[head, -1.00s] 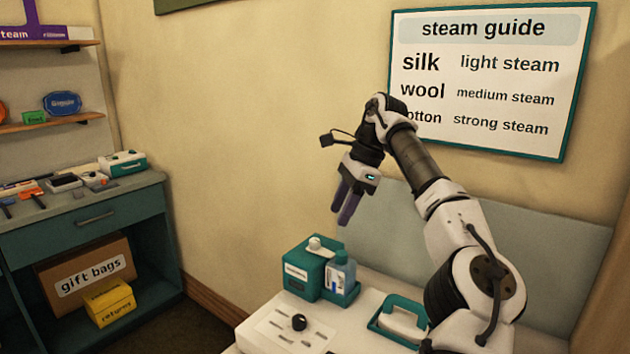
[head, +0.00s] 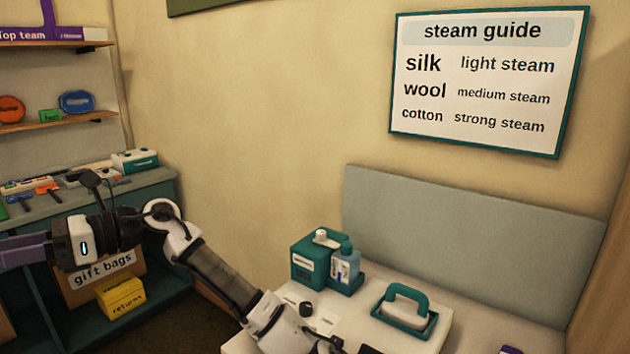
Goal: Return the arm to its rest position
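My gripper (head: 22,252) is at the left edge of the head view, pointing left, with its purple fingers running to the picture's edge. The fingertips are cut off or overlap, so I cannot tell whether it is open or shut. My arm reaches from the bottom middle up and left to it. The gripper and wrist pass in front of the teal cabinet (head: 150,195) and partly cover the gift bags box (head: 82,296). No held object shows in the visible part.
A white table (head: 385,342) holds a teal box (head: 310,265), a blue bottle (head: 345,264) and a teal-handled iron-like tool (head: 405,310) on a tray. A yellow box (head: 121,298) sits low in the cabinet. Small items lie on the cabinet top.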

